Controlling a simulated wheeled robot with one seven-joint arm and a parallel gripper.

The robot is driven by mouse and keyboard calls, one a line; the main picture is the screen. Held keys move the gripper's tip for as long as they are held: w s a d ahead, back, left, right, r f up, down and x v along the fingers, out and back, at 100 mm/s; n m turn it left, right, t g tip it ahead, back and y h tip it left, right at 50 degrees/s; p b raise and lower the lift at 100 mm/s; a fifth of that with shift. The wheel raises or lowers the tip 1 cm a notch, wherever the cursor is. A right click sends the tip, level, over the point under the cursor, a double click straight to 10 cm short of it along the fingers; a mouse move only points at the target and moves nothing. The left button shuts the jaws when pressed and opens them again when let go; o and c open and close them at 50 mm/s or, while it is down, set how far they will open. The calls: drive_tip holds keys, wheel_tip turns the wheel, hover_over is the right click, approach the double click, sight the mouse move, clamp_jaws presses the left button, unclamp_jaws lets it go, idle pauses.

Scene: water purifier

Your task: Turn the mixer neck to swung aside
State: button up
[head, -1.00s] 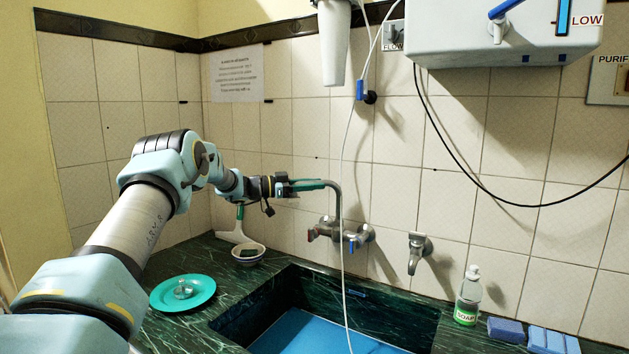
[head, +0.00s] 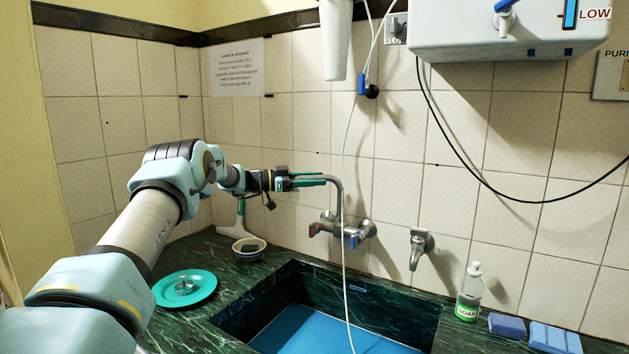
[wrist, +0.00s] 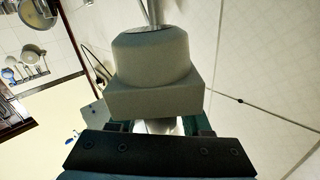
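The mixer (head: 342,227) is on the tiled wall above the sink, with a red-marked and a blue-marked handle. Its metal neck (head: 339,195) rises, bends and points left toward my gripper. My gripper (head: 325,180) is at the neck's left end, its two green fingers apart, one above the other in the head view. The neck's end appears to lie between them; contact cannot be told. In the wrist view a metal pipe (wrist: 152,12) shows above a grey block (wrist: 152,75) that hides much of the fingers.
A thin white hose (head: 344,260) hangs in front of the mixer. A second tap (head: 420,245) is to the right. A green plate (head: 203,291), a bowl (head: 249,247) and a soap bottle (head: 470,290) stand on the counter around the blue-bottomed sink (head: 335,333).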

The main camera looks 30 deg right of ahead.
drive_tip(key=shift+o, duration=0.3)
drive_tip(key=shift+w+a, duration=0.1)
drive_tip(key=shift+a, duration=0.05)
drive_tip(key=shift+w+a+b, duration=0.1)
drive_tip(key=shift+a+b, duration=0.2)
drive_tip(key=shift+a, duration=0.05)
drive_tip(key=b+v, duration=0.3)
drive_tip(key=v, duration=0.6)
drive_tip(key=shift+a+b, duration=0.35)
drive_tip(key=shift+a, duration=0.1)
